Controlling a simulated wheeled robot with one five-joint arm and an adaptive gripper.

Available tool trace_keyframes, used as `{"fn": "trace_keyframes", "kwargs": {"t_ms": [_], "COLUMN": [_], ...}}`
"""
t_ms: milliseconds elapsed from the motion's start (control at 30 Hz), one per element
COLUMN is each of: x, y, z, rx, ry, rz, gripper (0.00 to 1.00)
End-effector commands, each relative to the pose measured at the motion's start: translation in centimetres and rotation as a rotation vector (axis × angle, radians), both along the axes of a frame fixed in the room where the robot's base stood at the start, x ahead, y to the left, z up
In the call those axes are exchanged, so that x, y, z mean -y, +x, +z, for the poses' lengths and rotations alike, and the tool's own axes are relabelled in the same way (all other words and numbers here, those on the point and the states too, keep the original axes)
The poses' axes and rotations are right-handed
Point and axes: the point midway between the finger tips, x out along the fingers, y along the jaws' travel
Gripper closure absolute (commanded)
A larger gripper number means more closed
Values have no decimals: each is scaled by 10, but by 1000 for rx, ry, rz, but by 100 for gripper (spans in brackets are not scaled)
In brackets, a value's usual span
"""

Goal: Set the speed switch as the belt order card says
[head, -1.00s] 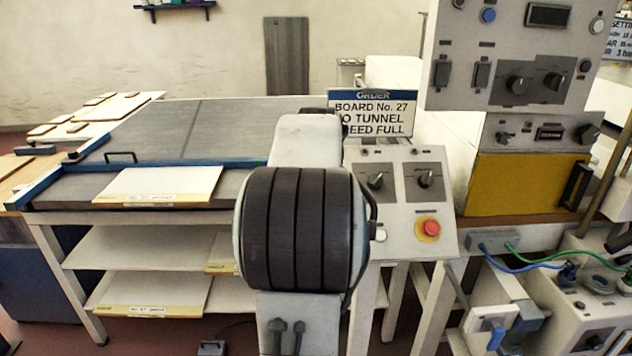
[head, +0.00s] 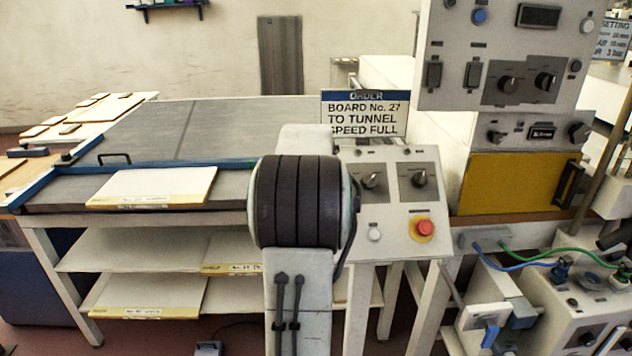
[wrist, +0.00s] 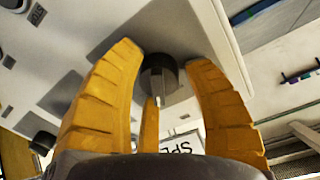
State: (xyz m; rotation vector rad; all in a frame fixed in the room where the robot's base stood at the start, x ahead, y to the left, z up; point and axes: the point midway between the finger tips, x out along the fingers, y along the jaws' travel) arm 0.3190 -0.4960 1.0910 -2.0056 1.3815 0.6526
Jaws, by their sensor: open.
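The order card (head: 364,113) stands behind the sloped console and reads "BOARD No. 27 TO TUNNEL SPEED FULL". On the console are a left rotary switch (head: 371,179) and a right rotary switch (head: 419,179), each dark on a grey plate; their labels are too small to read. My gripper (wrist: 168,70) is open in the wrist view, its yellow fingers on either side of a dark round knob (wrist: 159,75) with a pale pointer. The knob seems to be the left switch. I cannot tell whether the fingers touch it. In the head view my arm hides the gripper.
A red stop button (head: 424,228) on a yellow base and a white button (head: 374,232) sit low on the console. A taller control panel (head: 507,60) stands right. A conveyor table (head: 215,130) with a board (head: 150,187) lies left.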

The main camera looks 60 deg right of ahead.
Motion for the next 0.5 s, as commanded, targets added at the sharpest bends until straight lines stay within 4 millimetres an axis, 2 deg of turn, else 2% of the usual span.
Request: {"fn": "trace_keyframes", "kwargs": {"t_ms": [200, 500], "x": [0, 0], "y": [0, 0], "z": [0, 0], "rx": [0, 0], "ry": [0, 0], "rz": [0, 0], "gripper": [51, 78]}}
